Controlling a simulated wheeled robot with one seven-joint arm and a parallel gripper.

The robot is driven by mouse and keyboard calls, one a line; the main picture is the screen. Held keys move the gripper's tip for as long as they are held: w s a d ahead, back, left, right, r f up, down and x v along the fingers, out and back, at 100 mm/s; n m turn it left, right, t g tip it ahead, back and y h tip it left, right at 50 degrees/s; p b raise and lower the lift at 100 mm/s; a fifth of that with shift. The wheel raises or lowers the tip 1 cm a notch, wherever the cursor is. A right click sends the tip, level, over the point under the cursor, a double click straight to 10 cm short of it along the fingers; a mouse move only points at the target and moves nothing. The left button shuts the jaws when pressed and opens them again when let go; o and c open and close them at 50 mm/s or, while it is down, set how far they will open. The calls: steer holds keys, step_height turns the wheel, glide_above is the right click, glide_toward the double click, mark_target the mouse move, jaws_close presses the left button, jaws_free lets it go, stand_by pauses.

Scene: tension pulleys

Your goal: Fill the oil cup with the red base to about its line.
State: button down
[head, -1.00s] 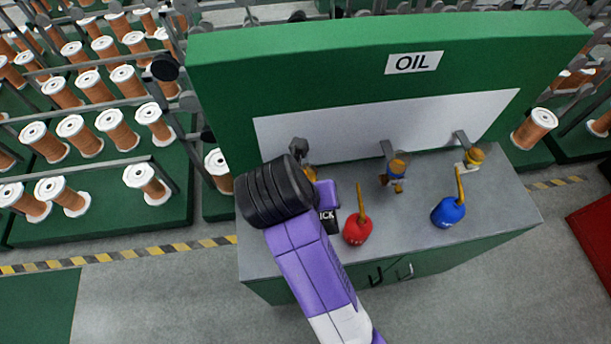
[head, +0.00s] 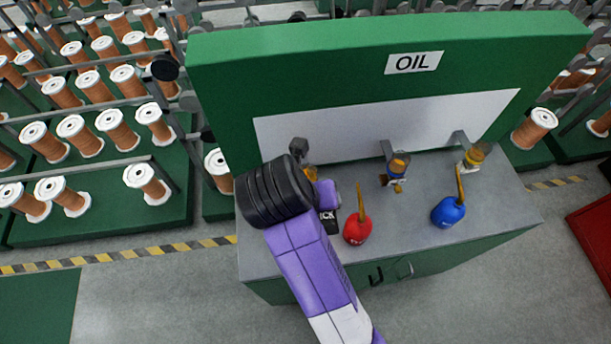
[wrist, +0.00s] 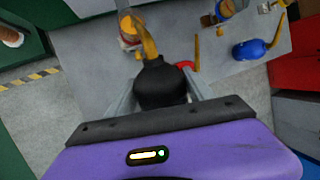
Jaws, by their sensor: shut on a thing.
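My gripper (wrist: 160,95) is shut on a black oil can (wrist: 160,84) with a yellow spout, just above the bench. In the wrist view the spout reaches up and left, its tip over or beside the left oil cup (wrist: 129,27), which seems to have a reddish base. I cannot tell whether oil is flowing, and the cup's line is too small to read. In the head view the black can (head: 329,224) and that cup (head: 309,174) are mostly hidden by my arm.
A red oil can (head: 357,229) stands close right of the black can. A blue oil can (head: 448,211) stands farther right. A middle cup (head: 397,170) and a right cup (head: 473,158) hang on brackets before the white panel. The grey bench (head: 420,240) is clear between the cans.

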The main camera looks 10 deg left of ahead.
steer(key=shift+w+r, duration=0.1)
steer(key=shift+w+a+r, duration=0.1)
steer(key=shift+w+r, duration=0.05)
steer(key=shift+r, duration=0.2)
steer(key=shift+g, duration=0.4)
stand_by(0.9)
steer(key=shift+f+b, duration=0.55)
steer(key=shift+b, duration=0.05)
steer(key=t+b, duration=0.1)
steer(key=f+b, duration=0.1)
steer(key=b, duration=0.1)
steer(key=shift+s+f+t, duration=0.25)
steer(key=shift+s+t, duration=0.15)
steer(key=shift+d+f+t+b, duration=0.2)
steer(key=shift+f+t+b, duration=0.1)
steer(key=shift+b, duration=0.25)
steer(key=shift+s, duration=0.1)
steer(key=shift+r, duration=0.15)
